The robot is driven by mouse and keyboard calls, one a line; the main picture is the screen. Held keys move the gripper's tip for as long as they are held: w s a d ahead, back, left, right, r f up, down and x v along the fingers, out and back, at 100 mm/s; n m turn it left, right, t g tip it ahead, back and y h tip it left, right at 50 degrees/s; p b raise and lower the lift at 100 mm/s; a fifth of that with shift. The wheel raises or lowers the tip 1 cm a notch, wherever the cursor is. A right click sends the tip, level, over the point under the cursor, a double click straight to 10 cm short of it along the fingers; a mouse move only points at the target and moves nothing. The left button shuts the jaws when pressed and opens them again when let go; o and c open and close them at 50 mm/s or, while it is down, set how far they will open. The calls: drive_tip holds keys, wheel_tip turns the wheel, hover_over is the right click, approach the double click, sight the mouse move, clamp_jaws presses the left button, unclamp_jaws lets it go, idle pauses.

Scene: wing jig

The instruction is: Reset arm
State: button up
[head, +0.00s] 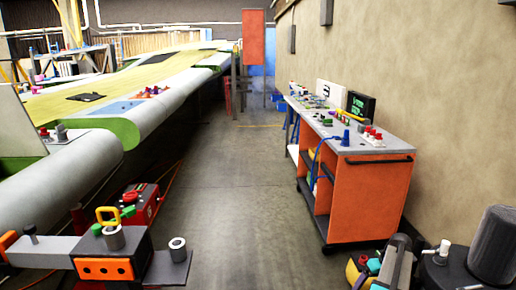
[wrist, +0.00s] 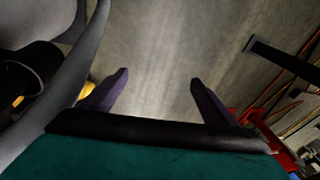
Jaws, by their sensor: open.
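My gripper (wrist: 160,76) shows in the wrist view, with its two dark purple fingers spread wide apart. Nothing is between the fingers, and bare grey floor (wrist: 158,45) lies beyond them. A teal body with a black edge fills the bottom of that view. In the head view I cannot make out my gripper for certain.
In the head view, an orange cart (head: 370,195) with a grey top bearing small parts stands along the right wall. A long wing (head: 150,85) runs along the left. The floor aisle (head: 240,170) between them is clear. A red toolbox (head: 142,205) sits lower left.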

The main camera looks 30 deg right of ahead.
drive_tip(key=w+a+f+n+g, duration=0.1)
drive_tip(key=w+a+f, duration=0.3)
drive_tip(key=a, duration=0.7)
drive_tip(key=w+a+f+g+y, duration=0.1)
drive_tip(key=w+a+f+g, duration=0.15)
drive_tip(key=a+f, duration=0.7)
drive_tip(key=w+a+f+n, duration=0.1)
drive_tip(key=w+a+f, duration=0.25)
drive_tip(key=a, duration=0.95)
drive_tip(key=s+a+f+g, duration=0.1)
drive_tip(key=s+a+f, duration=0.15)
drive_tip(key=a, duration=0.55)
drive_tip(key=s+a+f+g, duration=0.2)
drive_tip(key=s+a, duration=0.1)
drive_tip(key=a, duration=0.6)
drive_tip(key=s+a+f+n+g+h, duration=0.1)
drive_tip(key=s+a+f+n+h, duration=0.1)
drive_tip(key=s+a, duration=0.9)
drive_tip(key=shift+x, duration=0.9)
drive_tip(key=shift+w+g, duration=0.15)
drive_tip(key=shift+g, duration=0.1)
